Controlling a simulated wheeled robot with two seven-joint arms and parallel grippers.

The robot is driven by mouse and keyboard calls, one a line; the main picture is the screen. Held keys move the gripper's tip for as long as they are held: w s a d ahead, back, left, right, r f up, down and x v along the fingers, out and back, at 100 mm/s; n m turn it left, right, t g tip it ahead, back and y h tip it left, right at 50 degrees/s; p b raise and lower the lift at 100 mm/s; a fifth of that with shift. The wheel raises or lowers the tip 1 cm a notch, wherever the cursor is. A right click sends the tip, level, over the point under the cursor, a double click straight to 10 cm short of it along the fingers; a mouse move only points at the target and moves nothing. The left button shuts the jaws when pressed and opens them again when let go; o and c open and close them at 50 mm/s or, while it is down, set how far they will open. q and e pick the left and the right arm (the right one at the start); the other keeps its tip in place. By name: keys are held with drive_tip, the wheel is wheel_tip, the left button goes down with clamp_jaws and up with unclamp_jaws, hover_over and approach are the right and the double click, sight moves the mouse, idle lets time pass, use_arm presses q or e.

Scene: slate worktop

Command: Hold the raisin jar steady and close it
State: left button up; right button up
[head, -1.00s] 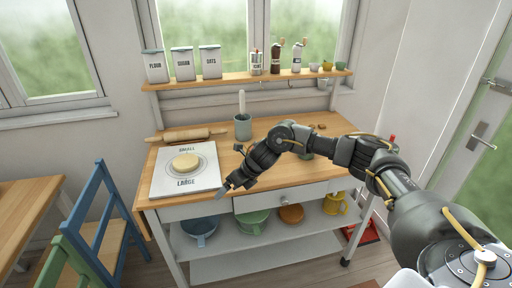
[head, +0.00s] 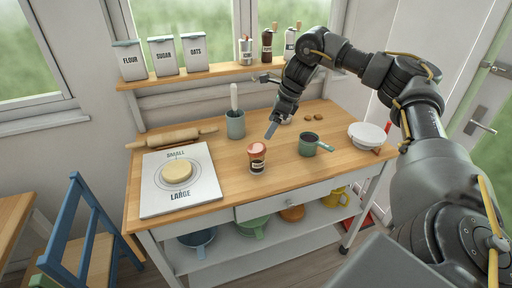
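The raisin jar (head: 257,168), small with dark contents and a pale label, stands upright on the wooden worktop near the front middle. A pinkish-red round top (head: 257,149) shows at its mouth; I cannot tell whether this is a lid fully seated. My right gripper (head: 271,130) points down just behind and above the jar, slightly right of it, apparently apart from it. Its fingers are seen edge-on, so the gap between them is unclear. My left gripper is not in view.
A green handled pot (head: 309,147) stands right of the jar, and a white bowl (head: 366,137) is farther right. A dough board (head: 150,190), rolling pin (head: 170,138) and grey-green crock (head: 235,126) lie left. The worktop just around the jar is clear.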

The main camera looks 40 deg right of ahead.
drive_tip(key=p, duration=0.1)
hover_over(257, 147)
drive_tip(key=s+d, duration=0.1)
drive_tip(key=s, duration=0.1)
wheel_tip(257, 147, down, 5)
drive_tip(key=shift+s+f, duration=0.1)
drive_tip(key=shift+s, duration=0.05)
drive_tip(key=shift+f, duration=0.1)
drive_tip(key=shift+a, duration=0.1)
drive_tip(key=shift+f, duration=0.1)
drive_tip(key=shift+w+f+p, duration=0.25)
drive_tip(key=shift+f+p, duration=0.05)
drive_tip(key=shift+p, duration=0.25)
drive_tip(key=x, duration=0.2)
drive_tip(key=p+x, duration=0.1)
drive_tip(key=shift+w+f, duration=0.15)
drive_tip(key=shift+f, duration=0.2)
drive_tip(key=shift+w+f+p, duration=0.15)
drive_tip(key=shift+f+p, duration=0.15)
drive_tip(key=shift+f, duration=0.05)
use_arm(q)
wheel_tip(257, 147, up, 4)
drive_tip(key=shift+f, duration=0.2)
use_arm(e)
drive_tip(key=c, duration=1.1)
